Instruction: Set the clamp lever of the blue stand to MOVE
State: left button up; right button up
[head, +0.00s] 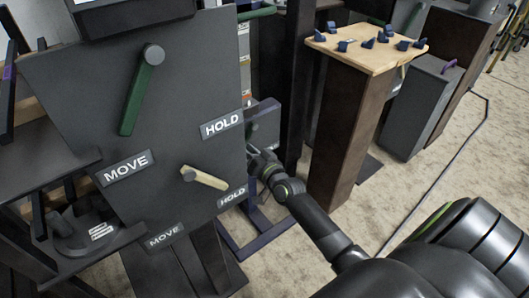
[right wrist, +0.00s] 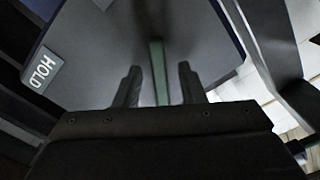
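The blue stand shows in the head view as a grey-blue panel (head: 264,122) partly hidden behind a large dark panel, above a dark blue base frame (head: 262,232). My right gripper (head: 256,158) is at its panel; its fingertips are hard to make out there. In the right wrist view, a green lever (right wrist: 158,62) stands between the two open fingers of my right gripper (right wrist: 158,85), with gaps on both sides. A HOLD label (right wrist: 43,69) is on the grey panel at left. No MOVE label of this panel shows. My left gripper is not in view.
The large dark panel (head: 95,100) in front carries a green lever (head: 143,90), a cream lever (head: 205,178) and HOLD and MOVE labels. A wooden-topped pedestal (head: 350,55) with several small blue pieces stands right. A cable (head: 440,190) crosses the open carpet.

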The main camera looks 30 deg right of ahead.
jog(key=s+d+b, duration=0.1)
jog(key=s, duration=1.5)
jog(key=shift+s+d, duration=0.15)
jog(key=shift+s, duration=0.1)
